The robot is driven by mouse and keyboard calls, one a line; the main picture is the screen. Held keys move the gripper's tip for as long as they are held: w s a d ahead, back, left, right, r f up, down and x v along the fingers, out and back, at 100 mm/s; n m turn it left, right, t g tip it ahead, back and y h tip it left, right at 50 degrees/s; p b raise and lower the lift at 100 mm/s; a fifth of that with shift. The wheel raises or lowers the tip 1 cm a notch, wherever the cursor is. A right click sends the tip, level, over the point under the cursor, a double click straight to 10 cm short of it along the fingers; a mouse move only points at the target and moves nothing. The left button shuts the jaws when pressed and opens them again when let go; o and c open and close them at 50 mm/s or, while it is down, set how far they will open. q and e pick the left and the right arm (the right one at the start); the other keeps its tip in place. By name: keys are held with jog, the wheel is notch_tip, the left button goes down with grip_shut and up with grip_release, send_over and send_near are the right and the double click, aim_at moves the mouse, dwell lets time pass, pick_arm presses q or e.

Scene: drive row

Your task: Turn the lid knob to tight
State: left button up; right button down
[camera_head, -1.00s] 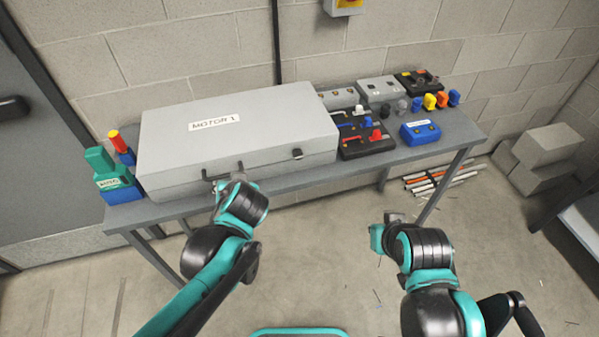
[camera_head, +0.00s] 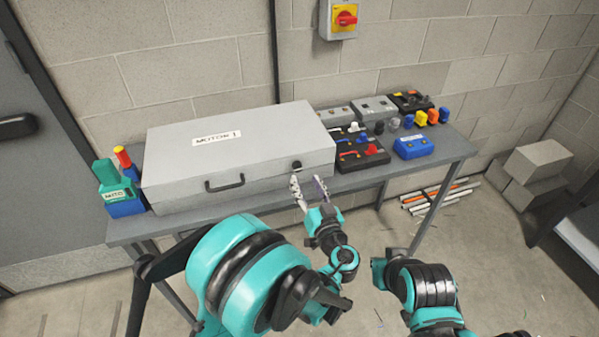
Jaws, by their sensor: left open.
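The grey case labelled MOTOR 1 (camera_head: 235,155) lies shut on the table. A small black knob (camera_head: 297,164) sits on the case's front face, near its right end; its pointer setting is too small to read. My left gripper (camera_head: 309,188) is open just in front of and below the knob, its two fingers spread and nothing between them. It looks apart from the knob. My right gripper (camera_head: 378,272) is low in front of the table, away from the case; its fingers are hard to make out.
A black handle (camera_head: 224,184) sticks out of the case front, left of the knob. A board with coloured levers (camera_head: 361,150) and a blue box (camera_head: 413,147) stand to the right. A green and blue tool (camera_head: 116,188) stands at the left. The grey table (camera_head: 440,152) has little free room.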

aim_at(299, 168)
pick_arm(q)
jog(key=b+x, duration=0.1)
jog(key=x, duration=0.5)
jog(key=shift+w+a, duration=0.1)
grip_shut()
